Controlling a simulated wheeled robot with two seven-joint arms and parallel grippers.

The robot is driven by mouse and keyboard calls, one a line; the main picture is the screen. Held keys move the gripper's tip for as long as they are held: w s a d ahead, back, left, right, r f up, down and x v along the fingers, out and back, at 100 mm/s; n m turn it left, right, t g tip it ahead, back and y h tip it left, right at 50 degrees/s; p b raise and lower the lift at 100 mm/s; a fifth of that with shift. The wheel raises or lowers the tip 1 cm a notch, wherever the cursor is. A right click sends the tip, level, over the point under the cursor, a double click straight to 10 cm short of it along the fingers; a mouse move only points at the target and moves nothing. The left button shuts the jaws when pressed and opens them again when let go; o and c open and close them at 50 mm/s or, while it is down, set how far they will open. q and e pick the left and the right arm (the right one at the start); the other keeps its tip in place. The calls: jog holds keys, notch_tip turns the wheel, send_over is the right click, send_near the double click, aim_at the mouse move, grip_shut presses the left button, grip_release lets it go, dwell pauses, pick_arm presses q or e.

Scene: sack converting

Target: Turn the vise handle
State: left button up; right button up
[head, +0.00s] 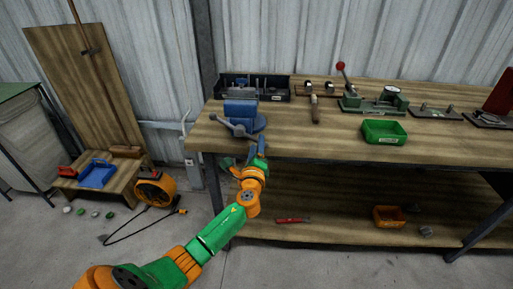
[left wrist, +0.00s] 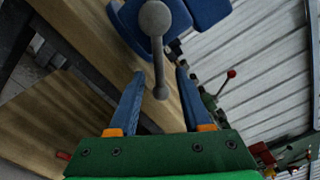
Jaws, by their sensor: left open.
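A blue vise (head: 241,109) is mounted at the left front corner of the wooden workbench (head: 440,143). Its grey handle (head: 236,129) is a bar slanting across the vise's front, down to the right. My left gripper (head: 246,151) is just in front of and below the handle, with its blue fingers spread. In the left wrist view the open fingers (left wrist: 158,72) are on either side of the handle's lower bar (left wrist: 159,68), which ends in a rounded tip. I see no finger clearly touching the bar. The vise body (left wrist: 192,10) is partly cut off at the top there. My right gripper is not in view.
Behind the vise is a dark tool tray (head: 283,96). A green bin (head: 384,132) and a green press with a red-knobbed lever (head: 341,67) are farther right. A lower shelf (head: 335,225) holds an orange bin (head: 389,216). A low wooden platform (head: 120,182) stands at left.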

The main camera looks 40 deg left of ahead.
pick_arm(q)
jog(key=v, duration=0.7)
jog(key=shift+p, duration=0.3)
jog(key=s+d+f+n+g+h+p, duration=0.1)
jog(key=s+d+f+n+g+h, duration=0.3)
jog(key=f, duration=0.6)
jog(key=s+f+g, duration=0.1)
jog(key=s+f, duration=0.4)
jog(key=f, duration=0.5)
jog(key=s+d+f+n+g+h+p, duration=0.1)
jog(key=s+d+f+n+g+h, duration=0.15)
jog(key=s+f, duration=0.45)
jog(key=s+d+f+n+g+h, duration=0.1)
jog(key=s+d+f+n+g, duration=0.1)
jog(key=s, duration=0.5)
jog(key=s+d+f+n+g, duration=0.2)
jog(key=s+f+n, duration=0.2)
jog(key=s+f, duration=0.2)
jog(key=s+d+f+n+g+h, duration=0.1)
jog(key=s+d+f+n+g, duration=0.2)
jog(key=s, duration=0.7)
jog(key=shift+s+f+h+p, duration=0.2)
jog(key=shift+f+h+p, duration=0.15)
jog(key=shift+f, duration=0.5)
